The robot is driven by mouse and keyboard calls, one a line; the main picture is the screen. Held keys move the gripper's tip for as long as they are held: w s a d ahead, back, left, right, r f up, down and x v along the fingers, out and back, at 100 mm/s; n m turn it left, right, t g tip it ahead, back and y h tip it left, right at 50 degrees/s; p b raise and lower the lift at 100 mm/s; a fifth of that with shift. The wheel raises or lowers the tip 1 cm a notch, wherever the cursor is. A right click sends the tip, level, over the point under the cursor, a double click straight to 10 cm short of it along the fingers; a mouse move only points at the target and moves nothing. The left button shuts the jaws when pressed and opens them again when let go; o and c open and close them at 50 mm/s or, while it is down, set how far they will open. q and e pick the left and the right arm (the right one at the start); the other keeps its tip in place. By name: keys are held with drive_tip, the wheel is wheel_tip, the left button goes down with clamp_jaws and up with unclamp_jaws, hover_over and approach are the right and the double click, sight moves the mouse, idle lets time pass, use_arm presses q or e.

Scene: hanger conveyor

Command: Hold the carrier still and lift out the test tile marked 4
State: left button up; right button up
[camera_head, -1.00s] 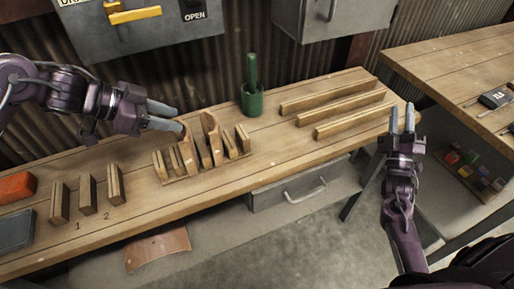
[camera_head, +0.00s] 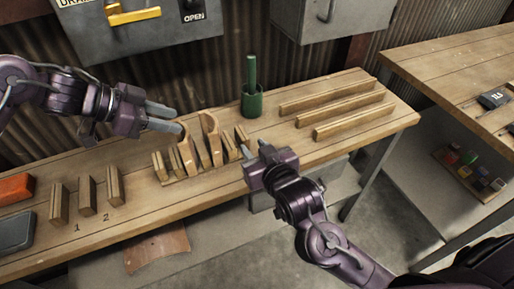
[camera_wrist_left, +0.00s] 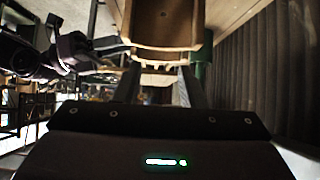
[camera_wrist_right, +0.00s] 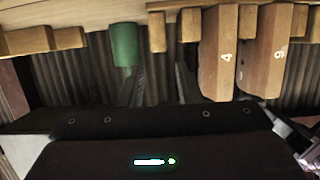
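The wooden carrier (camera_head: 190,172) stands on the bench, with several short posts and two tall, round-topped pieces. In the right wrist view, where the bench appears at the top, one tall piece is marked 4 (camera_wrist_right: 220,65); the other tall piece (camera_wrist_right: 266,65) carries a mark like 6 or 9. My left gripper (camera_head: 178,118) is at the left tall piece; its fingers are apart, with wood close before them in the left wrist view (camera_wrist_left: 165,35). My right gripper (camera_head: 254,152) is at the carrier's right end, fingers apart and empty; it hides part of that end.
A green cup (camera_head: 252,103) holding a green rod stands behind the carrier. Three wooden rails (camera_head: 335,105) lie to the right. Wooden blocks (camera_head: 87,195) beside the numbers 1 and 2, and an orange block (camera_head: 15,187), are at left. Grey boxes hang above the bench.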

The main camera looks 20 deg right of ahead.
sight(243, 135)
drive_tip(key=x, duration=0.7)
drive_tip(key=shift+w, duration=0.25)
drive_tip(key=shift+c, duration=0.4)
